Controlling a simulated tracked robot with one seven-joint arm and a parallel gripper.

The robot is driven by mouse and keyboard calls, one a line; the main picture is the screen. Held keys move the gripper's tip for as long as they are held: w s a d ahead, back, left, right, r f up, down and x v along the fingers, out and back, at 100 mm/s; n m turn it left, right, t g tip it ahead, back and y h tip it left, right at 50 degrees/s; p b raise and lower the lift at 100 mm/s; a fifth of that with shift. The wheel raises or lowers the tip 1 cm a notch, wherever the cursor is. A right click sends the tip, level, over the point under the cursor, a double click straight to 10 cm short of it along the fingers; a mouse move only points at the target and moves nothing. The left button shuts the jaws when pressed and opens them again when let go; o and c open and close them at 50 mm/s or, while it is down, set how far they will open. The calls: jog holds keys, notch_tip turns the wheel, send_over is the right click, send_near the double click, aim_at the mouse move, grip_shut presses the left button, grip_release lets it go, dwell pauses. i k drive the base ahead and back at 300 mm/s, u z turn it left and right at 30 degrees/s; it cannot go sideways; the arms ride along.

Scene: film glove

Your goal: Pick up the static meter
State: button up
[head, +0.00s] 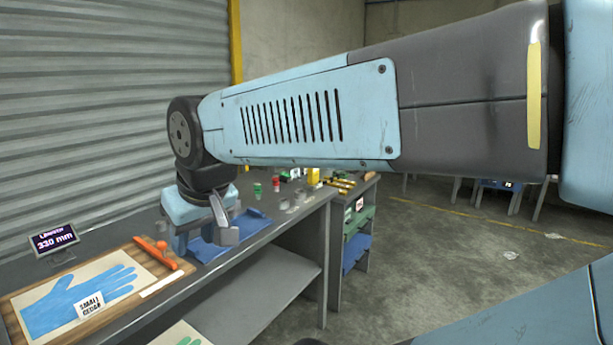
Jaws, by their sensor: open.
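My gripper (203,243) points down over a blue mat (222,250) on the grey workbench, its two fingers apart. Nothing shows held between them. A small blue item (256,212) lies at the far end of the mat, right of the gripper. I cannot tell whether it is the static meter; no other thing in view is clearly that meter. My gripper and arm hide part of the mat and the bench behind it.
A wooden board (18,322) with a flat blue glove (72,302), an orange tool (155,250) and a white strip (161,283) lies at left. A display (54,240) reads 330 mm. Small items, including a green one (257,190), stand beyond the mat. Open floor lies right.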

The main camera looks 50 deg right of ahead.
aim_at(312, 174)
jog(key=z, duration=1.55)
jog(key=k, duration=0.85)
jog(key=i, duration=0.85)
jog(key=u, duration=0.1)
